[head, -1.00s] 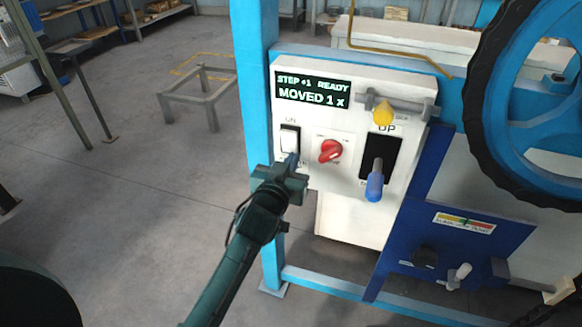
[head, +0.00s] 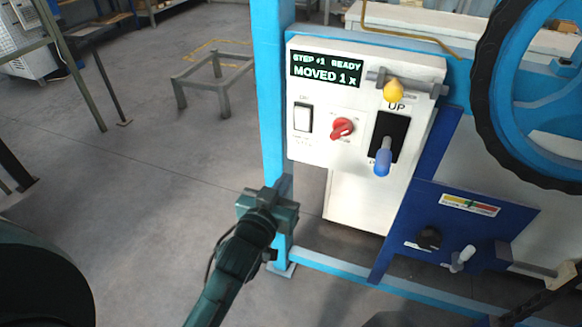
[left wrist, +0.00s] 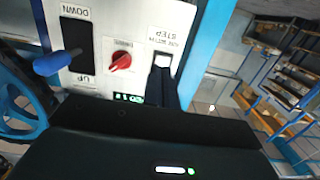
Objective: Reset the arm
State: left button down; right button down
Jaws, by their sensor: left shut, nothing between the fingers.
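My left gripper (head: 284,186) is shut and empty in the head view. It is below and left of the white control panel (head: 318,153), apart from it, in front of the light blue post. The panel carries a display (head: 327,71) reading "STEP #1 READY, MOVED 1 x", a white rocker switch (head: 303,117), a red knob (head: 341,129) and a blue-handled lever (head: 383,160). In the left wrist view the panel appears upside down, with the red knob (left wrist: 121,61), the blue lever handle (left wrist: 57,62) and the gripper fingers (left wrist: 163,85) near the switch. My right gripper is not in view.
A light blue frame post (head: 270,90) stands beside the panel. A large black-rimmed blue wheel (head: 487,90) is at the right. A dark blue panel (head: 420,205) with knobs sits below it. A low metal stand (head: 220,85) is on the floor behind; the floor at left is mostly clear.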

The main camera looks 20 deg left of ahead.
pick_arm(q)
jog(key=shift+s+f, duration=0.1)
jog(key=shift+s, duration=0.35)
